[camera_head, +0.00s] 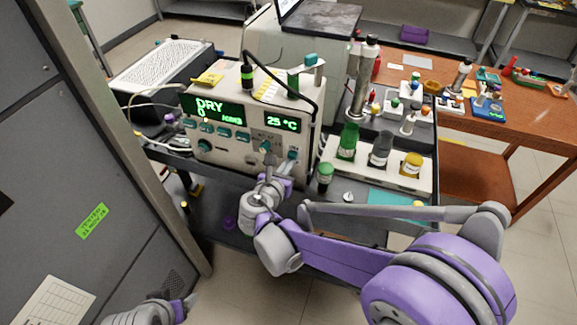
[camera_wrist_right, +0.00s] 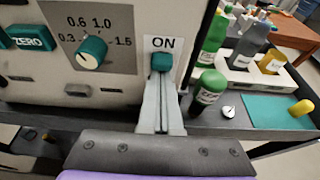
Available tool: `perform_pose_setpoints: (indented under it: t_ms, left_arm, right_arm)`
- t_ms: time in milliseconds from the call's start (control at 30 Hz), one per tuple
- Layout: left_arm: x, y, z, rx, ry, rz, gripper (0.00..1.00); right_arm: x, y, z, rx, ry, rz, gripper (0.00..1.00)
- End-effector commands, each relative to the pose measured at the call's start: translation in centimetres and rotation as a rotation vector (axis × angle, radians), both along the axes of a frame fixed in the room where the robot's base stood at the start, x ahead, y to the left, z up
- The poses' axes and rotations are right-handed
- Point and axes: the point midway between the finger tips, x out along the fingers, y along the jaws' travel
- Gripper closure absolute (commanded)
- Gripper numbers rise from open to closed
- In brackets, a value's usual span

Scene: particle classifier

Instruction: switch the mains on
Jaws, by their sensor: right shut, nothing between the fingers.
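The mains switch is a small teal rocker (camera_wrist_right: 162,62) under an ON label, at the lower right of the pale instrument's front panel (camera_head: 225,152). The instrument's green display (camera_head: 213,106) is lit and reads DRY, with 25 °C beside it. My right gripper (camera_wrist_right: 162,82) is shut and empty. Its fingertips are right at the lower edge of the switch, touching or almost touching it. In the head view, my right gripper (camera_head: 288,172) is in front of the panel's lower right. Part of my left arm's end (camera_head: 165,311) shows at the bottom edge; its fingers are unclear.
A teal knob (camera_wrist_right: 91,53) with a 0.3 to 1.5 scale is left of the switch. A green-capped bottle (camera_head: 325,177) stands close to the right, beside a white rack (camera_head: 375,182) of bottles. A grey cabinet (camera_head: 60,150) fills the left.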

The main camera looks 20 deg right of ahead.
Motion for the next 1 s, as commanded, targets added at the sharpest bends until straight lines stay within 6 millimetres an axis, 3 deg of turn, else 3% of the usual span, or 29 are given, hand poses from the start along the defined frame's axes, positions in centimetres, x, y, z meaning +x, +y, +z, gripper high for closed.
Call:
perform_pose_setpoints:
  t_ms: [267,567,600,700,1000]
  left_arm:
    - [-0.1,0.0,-0.4,0.0,0.002,0.0,0.28]
    - [-0.9,0.0,-4.7,0.0,0.018,0.0,0.28]
    - [-0.9,0.0,-4.1,0.0,0.016,0.0,0.28]
    - [-0.8,0.0,-3.7,0.0,0.015,0.0,0.28]
    - [-0.8,0.0,-3.6,0.0,0.015,0.0,0.28]
  right_arm:
    - [0.1,0.0,-0.4,-0.004,-0.001,0.002,1.0]
    - [0.5,-0.5,-5.1,-0.003,0.002,-0.003,1.0]
    - [-0.6,0.5,-3.9,-0.001,0.0,0.003,1.0]
    - [-2.6,1.8,-2.8,-0.002,-0.001,0.004,1.0]
    - [-6.5,4.4,-1.0,-0.001,-0.001,0.0,1.0]
